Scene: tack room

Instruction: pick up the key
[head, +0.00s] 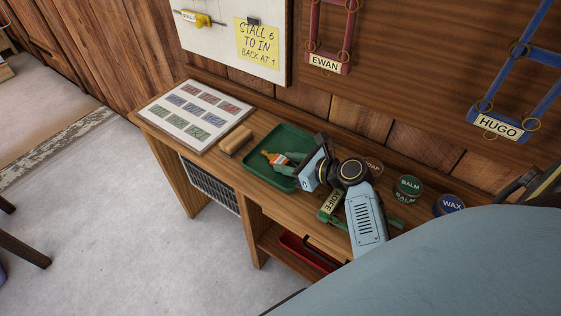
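I cannot make out a key for certain. A small orange and pale item (271,157) lies in the green tray (258,181) on the wooden bench; its shape is too small to tell if it is the key. My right gripper (281,164) reaches left over the tray, its fingers low and close beside the orange item. Whether the fingers touch or hold it is not clear. My gripper's body hides the tray's right side. My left gripper is out of view.
A brush (235,140) and a board of coloured cards (197,114) lie left of the tray. Right of my gripper are a green halter labelled AOIFE (330,204), a balm tin (408,188) and a wax tin (449,204). A wooden wall stands behind.

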